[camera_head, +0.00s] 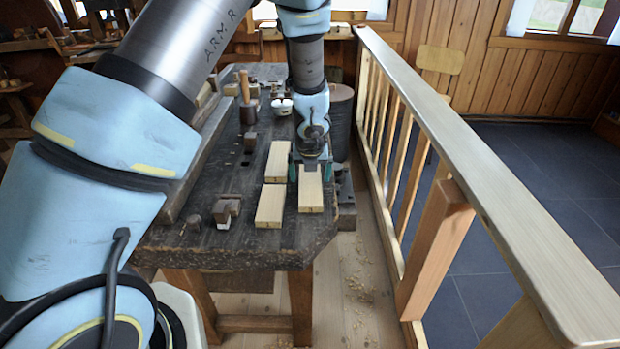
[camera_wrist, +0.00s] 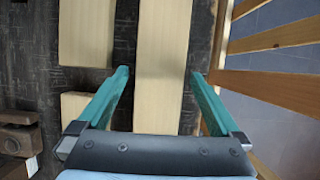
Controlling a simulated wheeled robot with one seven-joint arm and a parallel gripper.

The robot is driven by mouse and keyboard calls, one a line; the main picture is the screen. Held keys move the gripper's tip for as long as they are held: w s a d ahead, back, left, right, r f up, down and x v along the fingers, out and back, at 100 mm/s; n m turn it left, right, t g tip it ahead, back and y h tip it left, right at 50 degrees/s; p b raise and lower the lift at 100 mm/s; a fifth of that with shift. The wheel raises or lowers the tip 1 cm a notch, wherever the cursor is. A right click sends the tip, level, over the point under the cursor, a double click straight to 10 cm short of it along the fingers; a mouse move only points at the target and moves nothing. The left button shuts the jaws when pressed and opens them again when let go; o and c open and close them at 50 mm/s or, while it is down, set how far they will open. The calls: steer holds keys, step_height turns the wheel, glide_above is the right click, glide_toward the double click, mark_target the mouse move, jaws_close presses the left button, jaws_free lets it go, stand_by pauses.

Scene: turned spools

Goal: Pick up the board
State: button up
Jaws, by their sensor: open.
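Several pale wooden boards lie on the dark workbench (camera_head: 237,240). The right board (camera_head: 310,196) is partly hidden under my gripper (camera_head: 310,172). One board (camera_head: 271,206) lies to its left at the front, and another (camera_head: 278,160) lies behind that one. In the wrist view my gripper (camera_wrist: 160,75) is open, its two teal fingers on either side of the right board (camera_wrist: 162,50), with a gap at each side. The left boards show there too, one at the top (camera_wrist: 87,32) and one lower down (camera_wrist: 75,103). I cannot tell the fingertips' exact height over the bench.
A wooden railing (camera_head: 455,130) runs close along the bench's right side. A mallet (camera_head: 247,100) stands on the bench at the back left. A dark wooden block (camera_head: 227,208) sits left of the front board. A round stump (camera_head: 341,120) stands behind, at the right.

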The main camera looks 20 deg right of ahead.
steer(key=c, duration=1.4)
steer(key=shift+r, duration=0.1)
